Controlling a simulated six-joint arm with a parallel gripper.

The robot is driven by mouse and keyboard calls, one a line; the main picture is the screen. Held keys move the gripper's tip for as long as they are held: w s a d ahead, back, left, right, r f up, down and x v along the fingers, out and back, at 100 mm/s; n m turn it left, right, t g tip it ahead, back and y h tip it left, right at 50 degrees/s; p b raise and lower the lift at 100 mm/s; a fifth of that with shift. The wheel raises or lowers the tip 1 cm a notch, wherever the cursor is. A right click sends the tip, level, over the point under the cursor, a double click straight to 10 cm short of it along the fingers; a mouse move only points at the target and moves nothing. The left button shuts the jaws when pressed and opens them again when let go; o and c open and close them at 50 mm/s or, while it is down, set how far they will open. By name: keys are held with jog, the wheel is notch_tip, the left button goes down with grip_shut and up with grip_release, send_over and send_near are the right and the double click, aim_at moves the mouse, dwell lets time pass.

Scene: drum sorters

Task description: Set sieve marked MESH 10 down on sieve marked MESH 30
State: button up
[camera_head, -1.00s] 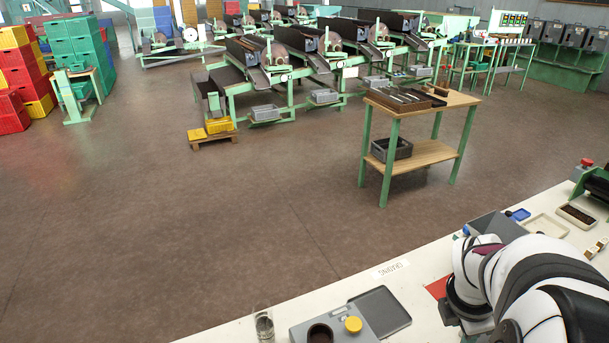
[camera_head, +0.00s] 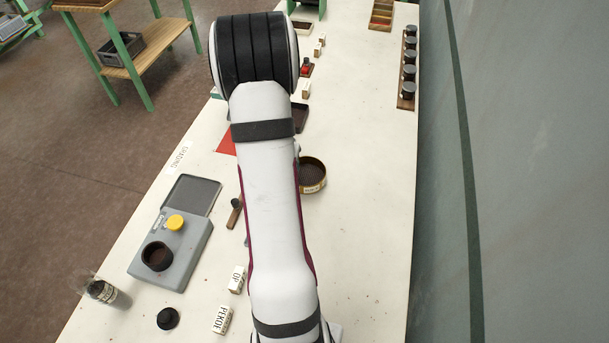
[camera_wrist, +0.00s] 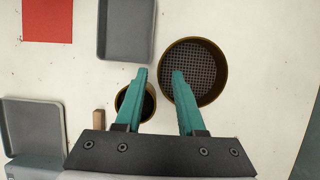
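A round brass-rimmed sieve with a dark mesh (camera_wrist: 207,60) lies on the white bench in the wrist view, right of centre. A round sieve (camera_head: 314,172) with a pale label shows beside my arm in the head view; its marking is too small to read. A smaller brass-rimmed round vessel, dark inside (camera_wrist: 148,104), stands to its left in the wrist view, partly behind my left finger. My gripper (camera_wrist: 159,73) is open and empty, its right fingertip overlapping the sieve's left part in the picture. I cannot tell its height. No MESH 10 or MESH 30 marking is readable.
A grey tray (camera_wrist: 125,30) and a red sheet (camera_wrist: 47,20) lie beyond the gripper. A rack of dark-topped jars (camera_head: 407,70) stands by the wall.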

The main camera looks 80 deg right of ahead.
jog(key=shift+x, duration=1.15)
grip_shut()
dwell(0.5)
